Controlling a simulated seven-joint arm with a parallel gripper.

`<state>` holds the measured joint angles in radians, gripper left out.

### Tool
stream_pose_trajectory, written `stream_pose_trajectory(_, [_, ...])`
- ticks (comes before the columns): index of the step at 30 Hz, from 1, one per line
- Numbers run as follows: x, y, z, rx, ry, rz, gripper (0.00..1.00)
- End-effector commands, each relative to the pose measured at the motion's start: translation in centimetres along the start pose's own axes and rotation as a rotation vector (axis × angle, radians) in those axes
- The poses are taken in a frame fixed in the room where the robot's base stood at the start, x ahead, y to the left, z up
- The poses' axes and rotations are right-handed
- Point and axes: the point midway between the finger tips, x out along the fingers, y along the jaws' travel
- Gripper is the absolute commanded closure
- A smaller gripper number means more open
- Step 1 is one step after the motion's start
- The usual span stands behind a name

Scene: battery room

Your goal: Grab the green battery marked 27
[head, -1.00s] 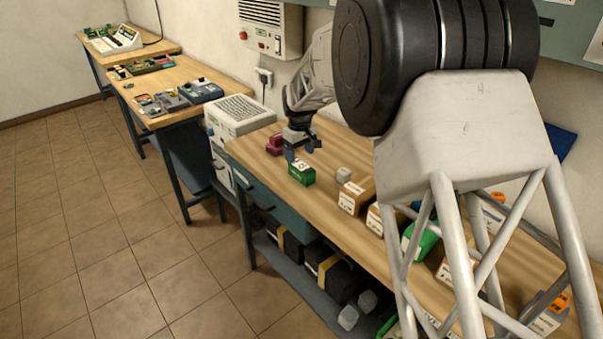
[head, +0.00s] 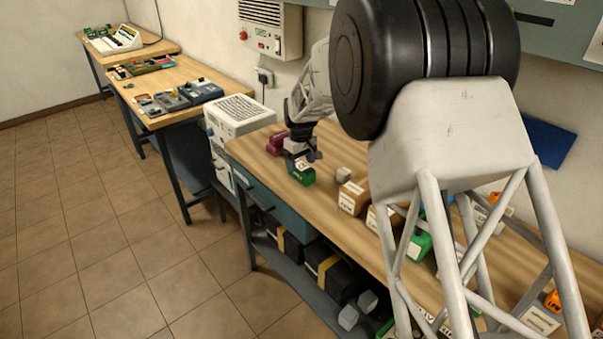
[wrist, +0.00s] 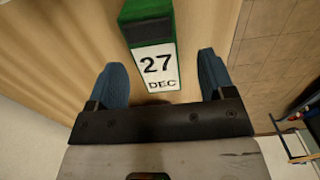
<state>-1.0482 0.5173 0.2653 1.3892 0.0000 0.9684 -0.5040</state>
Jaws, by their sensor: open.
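The green battery (wrist: 156,57) has a white label reading "27 DEC" and a dark patch near its far end. It lies on the wooden bench top in the wrist view. In the head view the green battery (head: 304,177) is near the bench's front edge, partly hidden by my gripper (head: 303,160). In the wrist view my gripper (wrist: 160,75) is open, with blue fingertips to the left and right of the label end. Gaps show on both sides, and neither finger appears to touch the battery.
Dark red items (head: 278,143) sit behind my gripper on the wooden bench (head: 262,155). A small grey block (head: 343,174) and a brown box (head: 353,197) stand to the right. Another green item (head: 419,246) is partly hidden by my arm. The bench's front edge is close by.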

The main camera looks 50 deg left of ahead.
Motion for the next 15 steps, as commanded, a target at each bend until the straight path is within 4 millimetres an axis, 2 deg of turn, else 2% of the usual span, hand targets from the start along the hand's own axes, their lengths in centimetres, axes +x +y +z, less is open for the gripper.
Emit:
stream_pose_trajectory(7, [3.0, 0.2, 0.2, 0.0, -0.002, -0.001, 0.24])
stream_pose_trajectory(15, [4.0, 0.2, 0.2, 0.0, -0.001, -0.001, 0.24])
